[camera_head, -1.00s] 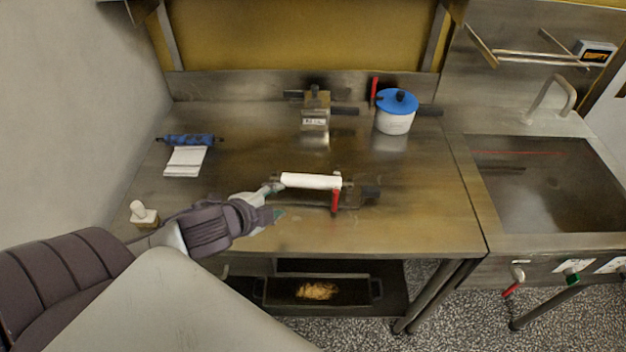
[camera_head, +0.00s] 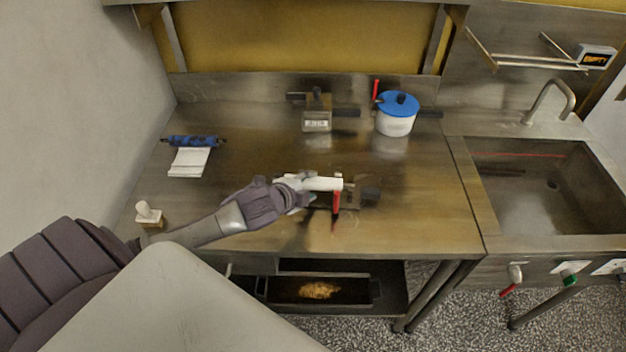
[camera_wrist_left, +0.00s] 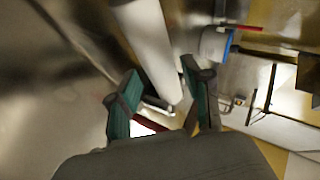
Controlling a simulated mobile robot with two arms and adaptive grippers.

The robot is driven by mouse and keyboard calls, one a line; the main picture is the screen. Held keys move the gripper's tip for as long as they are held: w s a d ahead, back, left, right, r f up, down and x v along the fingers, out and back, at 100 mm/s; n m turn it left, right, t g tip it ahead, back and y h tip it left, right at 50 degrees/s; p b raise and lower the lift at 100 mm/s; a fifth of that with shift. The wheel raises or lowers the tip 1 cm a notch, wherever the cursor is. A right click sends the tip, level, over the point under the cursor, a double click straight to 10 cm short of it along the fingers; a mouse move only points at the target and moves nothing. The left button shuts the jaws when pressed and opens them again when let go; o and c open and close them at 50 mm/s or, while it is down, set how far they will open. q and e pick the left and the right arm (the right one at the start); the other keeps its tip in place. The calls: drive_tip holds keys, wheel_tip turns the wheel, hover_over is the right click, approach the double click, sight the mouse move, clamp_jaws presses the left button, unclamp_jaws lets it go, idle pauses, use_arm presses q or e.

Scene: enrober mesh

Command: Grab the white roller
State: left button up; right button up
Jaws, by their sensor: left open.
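The white roller (camera_head: 326,184) lies across a metal stand with a red handle (camera_head: 336,200) near the middle front of the steel table. My left gripper (camera_head: 303,188) is at the left end of the roller and overlaps it in the head view. In the left wrist view the roller (camera_wrist_left: 150,45) runs down toward the space between the fingertips of my left gripper (camera_wrist_left: 156,88). The green-padded fingers are apart, and I cannot tell whether they touch the roller. My right gripper is out of view.
A blue roller (camera_head: 193,141) with white sheets lies at the left. A metal device (camera_head: 317,115) and a white pot with a blue lid (camera_head: 396,118) stand at the back. A small white-knobbed block (camera_head: 149,214) is near my left arm. A sink (camera_head: 530,190) is at the right.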

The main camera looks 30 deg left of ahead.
use_arm(q)
drive_tip(key=x, duration=0.2)
drive_tip(key=shift+w+f, duration=0.15)
drive_tip(key=shift+w, duration=0.05)
drive_tip(key=shift+s, duration=0.15)
drive_tip(key=shift+c, duration=1.2)
clamp_jaws()
